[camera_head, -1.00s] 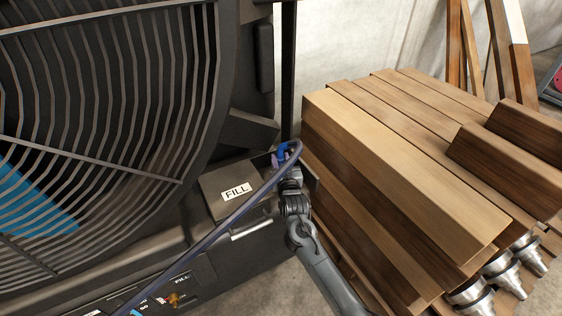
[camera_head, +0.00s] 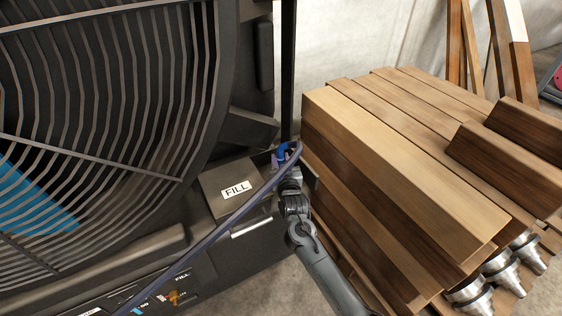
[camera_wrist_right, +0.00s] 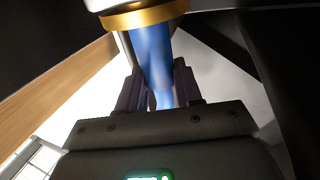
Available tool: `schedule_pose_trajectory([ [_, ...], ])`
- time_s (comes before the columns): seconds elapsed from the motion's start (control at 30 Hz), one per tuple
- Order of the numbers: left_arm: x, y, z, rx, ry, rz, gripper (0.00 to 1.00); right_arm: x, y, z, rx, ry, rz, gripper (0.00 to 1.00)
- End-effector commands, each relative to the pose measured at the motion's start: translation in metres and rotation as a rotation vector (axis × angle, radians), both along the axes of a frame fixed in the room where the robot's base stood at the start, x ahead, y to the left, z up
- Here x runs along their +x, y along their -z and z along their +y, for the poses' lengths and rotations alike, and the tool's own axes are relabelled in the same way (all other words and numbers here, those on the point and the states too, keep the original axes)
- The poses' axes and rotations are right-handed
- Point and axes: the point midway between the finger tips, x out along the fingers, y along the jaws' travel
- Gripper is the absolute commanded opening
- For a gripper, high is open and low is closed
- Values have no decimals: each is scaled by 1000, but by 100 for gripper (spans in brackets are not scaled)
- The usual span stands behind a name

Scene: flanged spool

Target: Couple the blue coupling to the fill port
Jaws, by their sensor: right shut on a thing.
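The blue coupling (camera_head: 283,151) is at the right end of the box marked FILL (camera_head: 213,188), with a dark blue hose (camera_head: 222,229) bending over it. My right gripper (camera_head: 286,163) is shut on the coupling, partly hidden by the hose. In the right wrist view, the blue coupling (camera_wrist_right: 152,50) stands between the two dark fingers of the gripper (camera_wrist_right: 157,82). Its far end meets a pale fitting with a gold ring (camera_wrist_right: 150,17), apparently the fill port. I cannot tell whether they are locked together. My left gripper does not show.
A stack of wooden beams (camera_head: 390,165) stands close to the right of my right arm. A large ribbed dark drum housing (camera_head: 110,110) fills the left. A black upright post (camera_head: 288,70) rises just behind the coupling. Several metal cone-shaped fittings (camera_head: 502,274) lie at the lower right.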

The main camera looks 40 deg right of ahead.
Motion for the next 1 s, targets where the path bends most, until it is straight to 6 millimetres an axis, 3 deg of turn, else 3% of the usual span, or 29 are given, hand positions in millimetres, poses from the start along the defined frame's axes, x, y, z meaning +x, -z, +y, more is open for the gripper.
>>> schedule_pose_trajectory([
  [0.07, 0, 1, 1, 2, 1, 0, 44, 0, 2, 0, -3, -1, 4, 0],
  [0.1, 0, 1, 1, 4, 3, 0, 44, 0, 3, 0, -2, -2, 5, 36],
  [0.3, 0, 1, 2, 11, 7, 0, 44, 0, 4, 0, -2, -1, 8, 64],
  [0.67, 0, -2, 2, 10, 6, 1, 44, -4, 7, 2, 1, -1, 14, 64],
  [1.0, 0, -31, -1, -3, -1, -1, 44, -46, 3, 24, 2, -2, 14, 64],
])
